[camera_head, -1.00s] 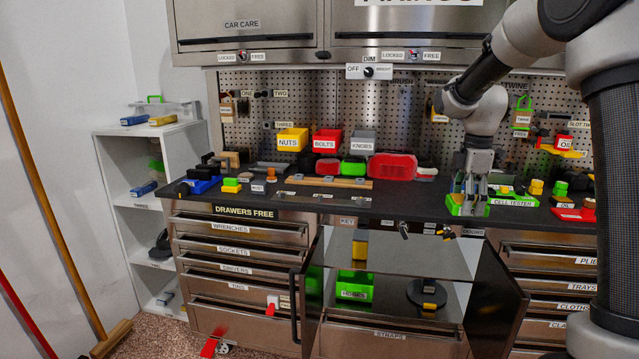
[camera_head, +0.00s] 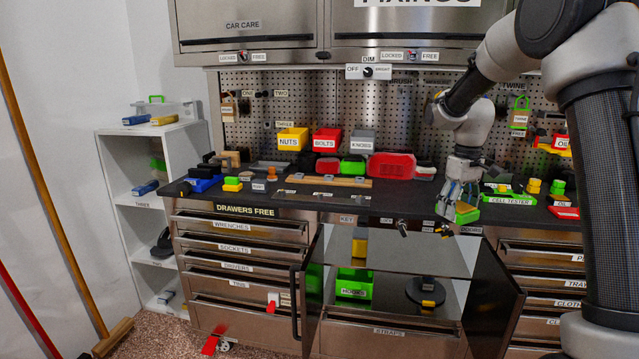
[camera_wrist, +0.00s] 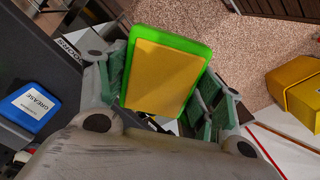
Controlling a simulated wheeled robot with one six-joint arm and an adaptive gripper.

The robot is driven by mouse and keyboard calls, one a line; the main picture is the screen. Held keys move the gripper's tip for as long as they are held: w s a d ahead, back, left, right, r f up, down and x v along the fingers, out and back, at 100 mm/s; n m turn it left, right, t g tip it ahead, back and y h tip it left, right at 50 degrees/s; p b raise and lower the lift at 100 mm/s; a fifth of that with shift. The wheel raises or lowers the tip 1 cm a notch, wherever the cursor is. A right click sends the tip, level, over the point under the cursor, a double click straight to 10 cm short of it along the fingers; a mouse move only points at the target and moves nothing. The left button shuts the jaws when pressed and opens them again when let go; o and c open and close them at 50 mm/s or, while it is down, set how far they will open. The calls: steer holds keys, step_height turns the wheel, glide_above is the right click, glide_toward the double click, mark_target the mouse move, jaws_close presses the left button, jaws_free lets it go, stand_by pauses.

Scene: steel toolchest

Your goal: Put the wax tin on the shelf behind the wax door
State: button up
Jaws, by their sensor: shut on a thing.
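My gripper (camera_head: 456,208) is over the front edge of the dark bench, tilted, and shut on a green block with a yellow face. This held block (camera_head: 467,214) is probably the wax tin, but I can read no label on it. In the wrist view the held block (camera_wrist: 168,76) sits between the two finger pads. Below the bench, the cabinet stands with both its left door (camera_head: 311,287) and right door (camera_head: 493,297) open. Its upper shelf (camera_head: 400,256) carries a yellow item (camera_head: 359,244) at the left and has bare room to the right. No wax label is readable.
Lower in the cabinet are a green HOSES bin (camera_head: 354,287) and a dark round item (camera_head: 426,292). Small knobs (camera_head: 403,228) hang at the bench edge above the opening. A cell tester (camera_head: 511,198) lies right of my gripper. A blue GREASE tin (camera_wrist: 35,108) shows in the wrist view.

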steer(key=s+a+f+m, duration=0.2)
steer(key=s+a+f, duration=0.1)
steer(key=f, duration=0.6)
steer(key=s+a+f+m, duration=0.3)
steer(key=a+f, duration=0.1)
steer(key=f, duration=0.6)
steer(key=shift+f, duration=0.1)
